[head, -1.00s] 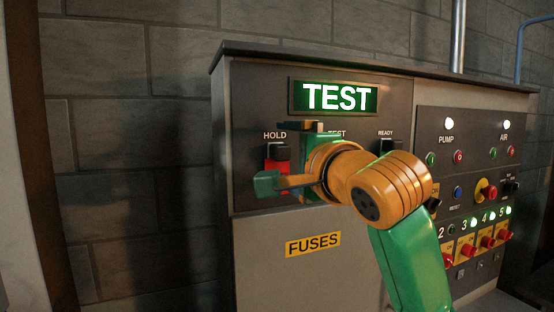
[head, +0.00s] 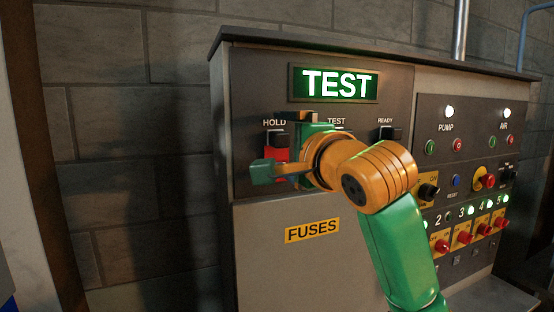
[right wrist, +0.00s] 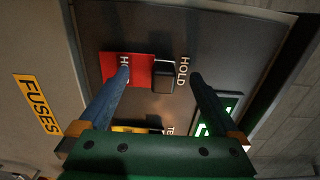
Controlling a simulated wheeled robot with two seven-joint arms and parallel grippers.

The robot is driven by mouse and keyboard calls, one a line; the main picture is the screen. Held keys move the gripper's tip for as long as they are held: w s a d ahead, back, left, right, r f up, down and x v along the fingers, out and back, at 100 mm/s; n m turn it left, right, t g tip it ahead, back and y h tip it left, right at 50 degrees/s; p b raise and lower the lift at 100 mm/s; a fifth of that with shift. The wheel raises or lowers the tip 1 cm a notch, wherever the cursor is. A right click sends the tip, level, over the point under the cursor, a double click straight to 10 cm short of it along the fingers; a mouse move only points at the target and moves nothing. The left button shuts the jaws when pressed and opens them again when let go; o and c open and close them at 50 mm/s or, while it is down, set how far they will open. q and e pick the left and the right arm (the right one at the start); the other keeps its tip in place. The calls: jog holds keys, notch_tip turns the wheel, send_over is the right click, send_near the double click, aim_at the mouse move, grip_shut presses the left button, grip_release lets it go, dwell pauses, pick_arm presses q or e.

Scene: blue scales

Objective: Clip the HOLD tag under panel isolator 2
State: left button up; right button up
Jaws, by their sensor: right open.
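The red HOLD tag (head: 270,153) hangs at a black clip under the HOLD label on the panel, partly hidden by my gripper in the head view. In the right wrist view the red tag (right wrist: 140,66) lies beside the black clip (right wrist: 163,78). My right gripper (right wrist: 160,78) is open, with its fingers on either side of the tag and clip; contact cannot be told. It also shows in the head view (head: 277,146). Isolator 2 (head: 440,246) is a red knob on a yellow plate at the lower right. My left gripper is not in view.
A lit TEST sign (head: 336,84) is above the clips. The READY clip (head: 385,133) is to the right, and the TEST clip is mostly hidden. A yellow tag (right wrist: 130,128) shows near my gripper's base. Several isolators and other controls fill the right panel. The FUSES door (head: 312,230) is below.

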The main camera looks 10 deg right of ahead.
jog(key=shift+f+b, duration=0.45)
jog(key=shift+f, duration=0.2)
jog(key=shift+r, duration=0.1)
grip_shut()
dwell(0.4)
dwell(1.0)
jog(key=shift+s+b, duration=0.4)
jog(key=shift+b, duration=0.05)
jog(key=shift+s+d+b, duration=0.2)
jog(key=shift+s+b, duration=0.25)
jog(key=shift+s, duration=0.35)
jog(key=shift+s+d+b, duration=0.15)
jog(key=shift+s+b, duration=0.3)
jog(key=shift+s, duration=0.4)
jog(key=shift+s+d+b, duration=0.2)
jog(key=shift+s+b, duration=0.25)
jog(key=shift+s, duration=0.35)
